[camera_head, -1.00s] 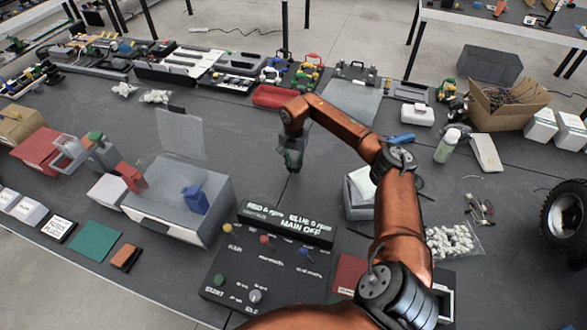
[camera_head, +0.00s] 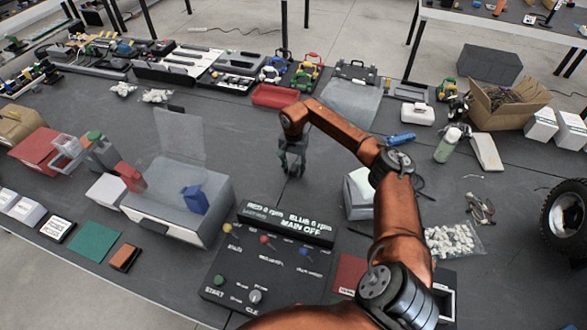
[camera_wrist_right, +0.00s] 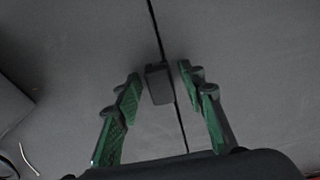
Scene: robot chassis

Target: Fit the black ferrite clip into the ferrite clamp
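My right gripper (camera_head: 292,168) points down at the middle of the table in the head view. In the right wrist view its two green-padded fingers (camera_wrist_right: 158,90) are apart. A small dark block (camera_wrist_right: 158,83), which looks like the black ferrite piece, lies between the fingertips, with a gap visible on each side. I cannot tell whether it is the clip or the clamp. A thin dark line runs past it; I cannot tell whether it is a cable or a table seam. The block is not clear in the head view. My left gripper is not in view.
A control panel (camera_head: 262,272) with knobs stands near the front. A grey box (camera_head: 162,222) with a raised clear lid and a blue piece is on the left. A light box (camera_head: 357,199) stands just right of the gripper. Bare table lies around the gripper.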

